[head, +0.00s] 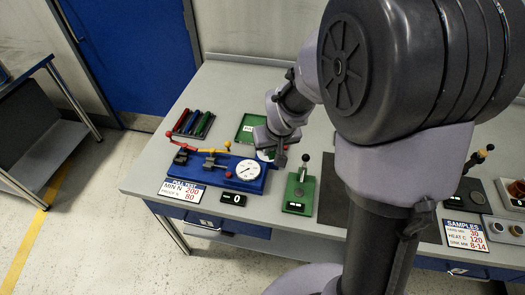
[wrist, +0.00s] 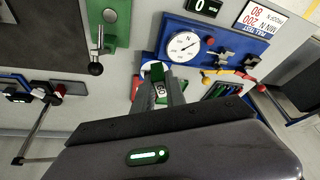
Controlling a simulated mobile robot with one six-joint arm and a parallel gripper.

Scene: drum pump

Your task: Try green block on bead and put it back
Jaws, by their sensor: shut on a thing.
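My gripper (wrist: 160,88) is shut on a small green block (wrist: 157,71), which shows between the fingertips in the wrist view. A white label with dark digits lies just behind it between the fingers. In the head view my gripper (head: 275,143) is over the bench, close behind the right end of the blue pull-test base (head: 198,178). The block cannot be made out there. A pale round piece (head: 266,155) shows partly below my gripper; the fingers hide much of it. I cannot tell which thing is the bead, or whether the block touches anything.
The base carries a dial gauge (head: 248,170) and a yellow-red lever (head: 205,149). Behind it are a rack of coloured bars (head: 193,123) and a green tray (head: 246,127). A green lever stand (head: 299,192) stands to the right. My arm hides the bench's middle.

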